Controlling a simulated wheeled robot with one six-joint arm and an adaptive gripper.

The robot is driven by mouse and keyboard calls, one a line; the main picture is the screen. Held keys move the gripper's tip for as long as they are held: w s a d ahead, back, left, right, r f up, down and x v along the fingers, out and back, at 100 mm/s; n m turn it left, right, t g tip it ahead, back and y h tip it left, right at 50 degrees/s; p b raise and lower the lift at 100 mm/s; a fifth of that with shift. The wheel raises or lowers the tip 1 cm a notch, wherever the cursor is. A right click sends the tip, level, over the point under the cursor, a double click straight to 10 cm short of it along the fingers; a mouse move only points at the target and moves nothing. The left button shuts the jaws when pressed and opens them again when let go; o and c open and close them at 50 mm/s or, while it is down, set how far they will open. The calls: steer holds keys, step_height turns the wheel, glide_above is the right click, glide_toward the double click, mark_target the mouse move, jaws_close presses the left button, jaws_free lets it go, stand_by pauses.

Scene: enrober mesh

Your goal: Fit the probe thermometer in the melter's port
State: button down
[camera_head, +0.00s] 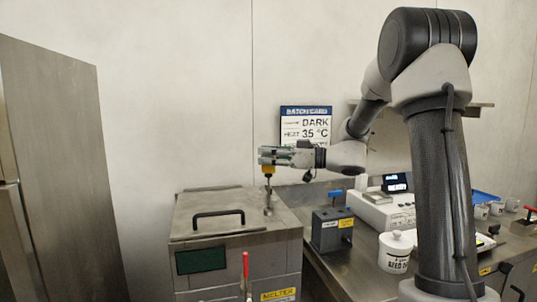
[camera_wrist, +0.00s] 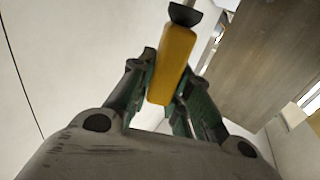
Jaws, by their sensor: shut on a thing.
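My gripper (camera_head: 267,157) reaches left over the melter (camera_head: 192,222) and is shut on the yellow handle of the probe thermometer (camera_head: 268,171). The probe hangs upright below the fingers, its thin metal shaft pointing down. The shaft's lower end meets a small metal port (camera_head: 268,210) on the right part of the melter's top. I cannot tell whether the tip is inside the port or just above or in front of it. In the wrist view, the yellow handle (camera_wrist: 173,65) sits between the two green-padded fingers, with a black collar and part of the shaft beyond.
The melter's lid has a black handle (camera_head: 218,215). A red lever (camera_head: 245,270) stands at its front. To the right, a bench holds a grey box with a blue handle (camera_head: 331,230), a white lidded pot (camera_head: 395,252) and a white scale (camera_head: 381,209). A batch card (camera_head: 305,122) hangs behind.

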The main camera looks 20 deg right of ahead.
steer(key=shift+f, duration=5.15)
steer(key=c, duration=1.3)
jaws_free()
steer(key=shift+o, duration=0.2)
steer(key=v, duration=1.2)
